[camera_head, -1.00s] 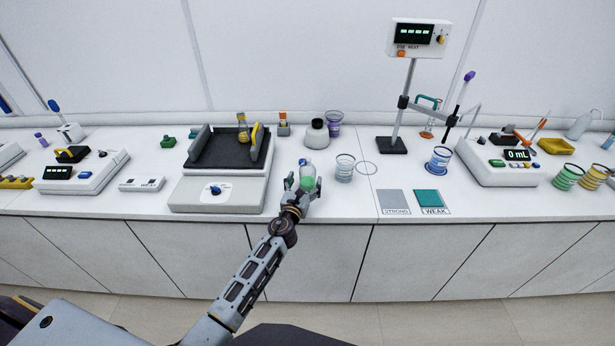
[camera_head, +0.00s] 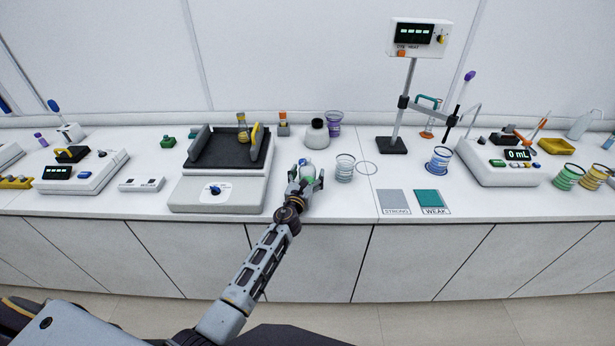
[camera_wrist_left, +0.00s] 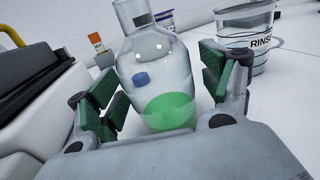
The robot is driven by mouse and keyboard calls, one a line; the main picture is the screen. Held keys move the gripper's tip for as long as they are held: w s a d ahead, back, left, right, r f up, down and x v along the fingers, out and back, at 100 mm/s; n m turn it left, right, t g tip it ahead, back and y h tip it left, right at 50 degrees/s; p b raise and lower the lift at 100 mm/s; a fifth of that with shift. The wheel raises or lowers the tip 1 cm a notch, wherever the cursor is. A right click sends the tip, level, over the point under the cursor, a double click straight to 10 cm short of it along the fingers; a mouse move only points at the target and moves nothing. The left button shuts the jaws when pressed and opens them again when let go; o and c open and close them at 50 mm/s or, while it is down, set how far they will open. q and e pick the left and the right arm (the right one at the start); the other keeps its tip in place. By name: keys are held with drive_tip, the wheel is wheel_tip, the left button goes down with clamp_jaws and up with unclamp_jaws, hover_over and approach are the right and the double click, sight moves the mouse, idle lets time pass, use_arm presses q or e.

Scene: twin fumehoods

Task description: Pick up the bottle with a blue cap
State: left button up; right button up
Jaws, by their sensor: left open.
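A clear bottle (camera_head: 308,171) with green liquid stands near the front of the bench, right of the shaker. It fills the middle of the left wrist view (camera_wrist_left: 165,105), its neck at the top edge. A small blue cap-like piece (camera_wrist_left: 141,79) shows there against the glass; I cannot tell whether it is on this bottle or seen through it. My left gripper (camera_head: 307,177) is open, one finger on each side of the bottle. In the left wrist view the green-padded fingers (camera_wrist_left: 160,88) stand apart around its body, with no clear grip. My right gripper is not in view.
The shaker (camera_head: 221,193) is close on the left. A glass beaker (camera_head: 345,168), marked RINSE in the left wrist view (camera_wrist_left: 245,38), is close on the right. STRONG (camera_head: 393,201) and WEAK (camera_head: 432,198) pads lie farther right. The bench front between shaker and pads is mostly clear.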

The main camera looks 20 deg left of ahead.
sight(308, 158)
use_arm(q)
drive_tip(key=c, duration=1.3)
drive_tip(key=shift+o, duration=0.2)
drive_tip(key=shift+r, duration=0.2)
drive_tip(key=shift+r+p, duration=2)
drive_tip(key=shift+r, duration=0.6)
drive_tip(key=shift+r+p, duration=1)
drive_tip(key=shift+r, duration=1.25)
